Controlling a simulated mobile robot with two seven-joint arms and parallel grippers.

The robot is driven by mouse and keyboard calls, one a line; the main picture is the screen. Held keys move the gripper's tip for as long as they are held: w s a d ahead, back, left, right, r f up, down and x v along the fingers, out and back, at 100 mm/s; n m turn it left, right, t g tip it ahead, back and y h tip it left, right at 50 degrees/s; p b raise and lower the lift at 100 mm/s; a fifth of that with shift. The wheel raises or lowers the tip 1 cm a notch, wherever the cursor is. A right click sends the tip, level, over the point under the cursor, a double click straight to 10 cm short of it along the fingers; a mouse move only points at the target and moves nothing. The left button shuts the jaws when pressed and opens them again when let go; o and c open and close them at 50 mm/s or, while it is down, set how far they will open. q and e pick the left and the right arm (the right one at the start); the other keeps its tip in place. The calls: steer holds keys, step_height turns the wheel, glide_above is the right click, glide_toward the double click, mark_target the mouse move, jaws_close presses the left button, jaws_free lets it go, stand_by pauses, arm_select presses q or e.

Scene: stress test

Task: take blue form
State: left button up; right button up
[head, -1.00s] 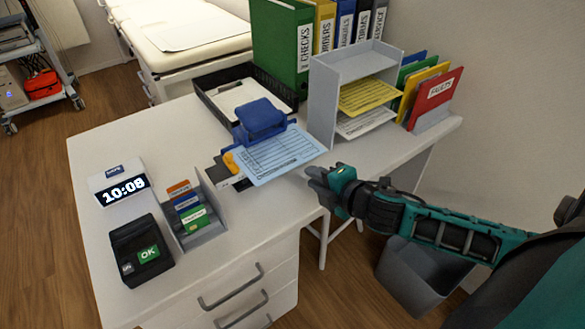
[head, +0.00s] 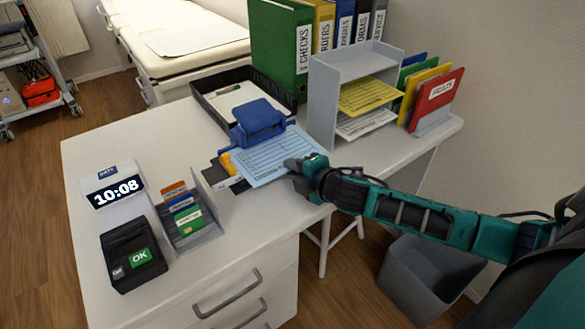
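The blue form (head: 265,158) is a light blue printed sheet on the desk. Its far edge lies at a blue device (head: 259,122), which looks like a stapler or hole punch. My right gripper (head: 293,164) reaches in from the right, with its fingertips at the right edge of the sheet. The fingers overlap the paper's edge, but I cannot tell whether they are closed on it. My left gripper is not in view.
A grey shelf unit (head: 324,101) with yellow and white forms stands behind my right gripper. A card holder (head: 196,230), a clock (head: 113,187) and a black terminal (head: 133,254) stand at the left. A black tray (head: 209,112) lies behind the blue device.

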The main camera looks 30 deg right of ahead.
jaws_close()
steer(key=shift+r+p, duration=0.2)
steer(key=shift+p, duration=0.2)
steer(key=shift+f, duration=0.15)
steer(key=shift+s, duration=0.2)
steer(key=shift+s+d+p, duration=0.15)
steer(key=shift+s+p, duration=0.5)
steer(key=shift+s, duration=1.55)
steer(key=s+a+f+p+v, duration=0.1)
steer(key=f+p+v, duration=0.1)
steer(key=v, duration=0.9)
steer(key=shift+d+p, duration=0.5)
steer(key=shift+p, duration=0.15)
